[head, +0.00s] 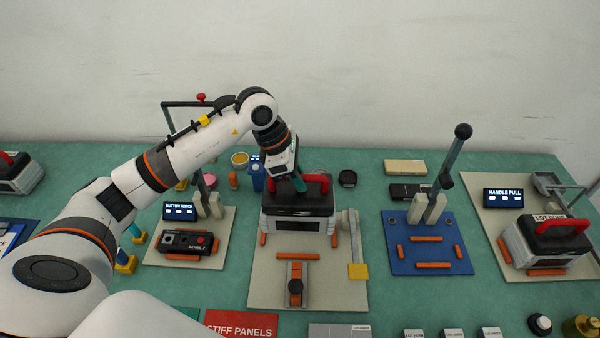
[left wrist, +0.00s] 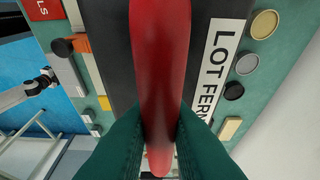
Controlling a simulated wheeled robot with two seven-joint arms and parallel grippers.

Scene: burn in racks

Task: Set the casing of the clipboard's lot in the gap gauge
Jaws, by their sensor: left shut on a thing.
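A grey-white casing (head: 297,224) with a black top and a red handle (head: 323,182) is over the back of the middle beige plate, which looks like the gap gauge (head: 265,290). Orange stops flank it; I cannot tell whether it rests on the plate. My left gripper (head: 299,184) is shut on the red handle. In the left wrist view, its teal fingers (left wrist: 160,138) close on both sides of the handle (left wrist: 160,65), and the casing's label (left wrist: 221,70) reads "LOT FERN", cut off at the edge. No readable clipboard shows. My right gripper is out of view.
A casing labelled "LOT DUNE" (head: 550,243) stands on the handle-pull plate at right. Another casing (head: 18,175) is at far left. The blue lever fixture (head: 430,258) and button-force fixture (head: 190,255) flank the gauge. A yellow-tipped arm (head: 358,271) stands at the gauge's right.

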